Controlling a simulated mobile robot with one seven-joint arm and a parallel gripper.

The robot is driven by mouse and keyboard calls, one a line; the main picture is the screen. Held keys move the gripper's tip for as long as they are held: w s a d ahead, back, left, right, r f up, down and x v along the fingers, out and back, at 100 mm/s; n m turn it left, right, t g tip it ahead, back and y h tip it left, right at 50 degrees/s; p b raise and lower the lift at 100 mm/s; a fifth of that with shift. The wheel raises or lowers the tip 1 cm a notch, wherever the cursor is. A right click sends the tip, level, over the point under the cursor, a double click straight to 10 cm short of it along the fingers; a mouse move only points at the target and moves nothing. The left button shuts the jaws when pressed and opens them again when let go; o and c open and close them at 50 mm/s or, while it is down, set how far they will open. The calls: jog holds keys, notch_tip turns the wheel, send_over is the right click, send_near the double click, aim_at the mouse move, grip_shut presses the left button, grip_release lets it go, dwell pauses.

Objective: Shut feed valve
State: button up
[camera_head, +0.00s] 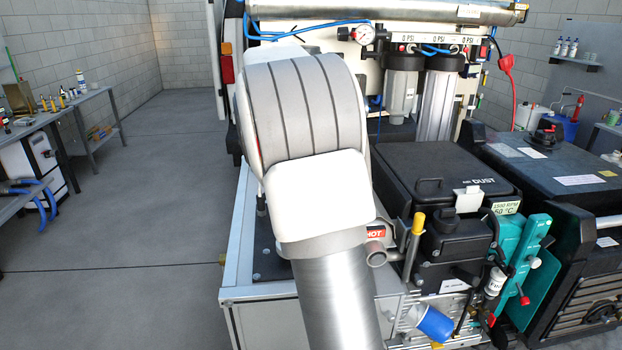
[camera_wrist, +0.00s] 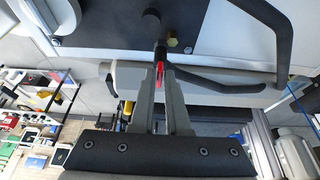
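In the wrist view, a small red handle (camera_wrist: 160,74), which looks like the feed valve's lever, sits below a dark fitting under a grey panel. My gripper (camera_wrist: 160,72) has its two grey fingers close together, one on each side of the red handle. The narrow gap between them appears filled by it, so the fingers look shut on it. The valve body is mostly hidden. In the head view, my large white and grey arm blocks the middle, and neither my gripper nor this handle shows.
In the head view, clear filter housings (camera_head: 403,88) and a pressure gauge (camera_head: 365,34) stand behind my arm. A black engine box (camera_head: 440,170) is at right. The floor (camera_head: 150,200) at left is free.

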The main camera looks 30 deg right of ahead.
jog(key=o, duration=0.3)
jog(key=shift+p+v, duration=1.4)
jog(key=shift+v, duration=7.3)
